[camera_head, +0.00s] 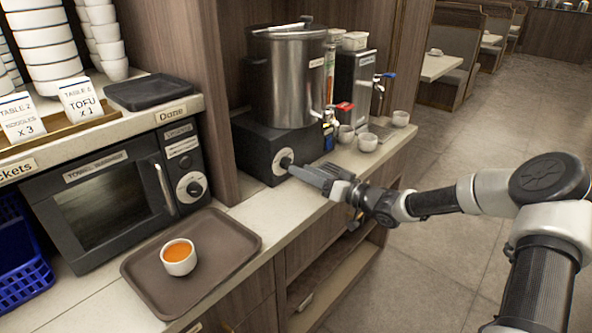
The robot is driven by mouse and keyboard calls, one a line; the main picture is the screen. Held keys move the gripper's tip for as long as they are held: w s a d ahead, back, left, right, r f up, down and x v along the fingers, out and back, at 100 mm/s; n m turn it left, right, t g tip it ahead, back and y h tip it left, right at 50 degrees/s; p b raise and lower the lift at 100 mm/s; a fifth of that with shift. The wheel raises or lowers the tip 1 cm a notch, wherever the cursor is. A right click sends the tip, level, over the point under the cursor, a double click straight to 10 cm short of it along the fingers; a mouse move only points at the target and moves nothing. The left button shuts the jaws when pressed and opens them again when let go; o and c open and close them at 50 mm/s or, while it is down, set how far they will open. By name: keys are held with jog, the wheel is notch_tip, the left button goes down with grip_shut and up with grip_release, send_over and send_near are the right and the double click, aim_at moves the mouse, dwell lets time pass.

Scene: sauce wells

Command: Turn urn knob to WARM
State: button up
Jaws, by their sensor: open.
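The steel urn (288,80) stands on a black base (255,148) on the counter. The urn knob (286,163) is a dark knob on a pale round dial on the base's front. My gripper (300,170) reaches in from the right, with its fingertips at or very close to the knob. It is open, but I cannot tell whether the fingers are around the knob or touching it. The dial markings, including WARM, are too small to read, and the gripper partly covers the dial's right side.
A brown tray (225,272) with a white cup of orange liquid (179,256) lies at the front. The towel warmer (105,195) with its own knob stands left. Small cups (367,141) and a dispenser (355,85) stand right of the urn. Open floor lies right.

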aim_at(287, 163)
jog(key=shift+x, duration=1.85)
jog(key=c, duration=1)
jog(key=shift+c, duration=0.2)
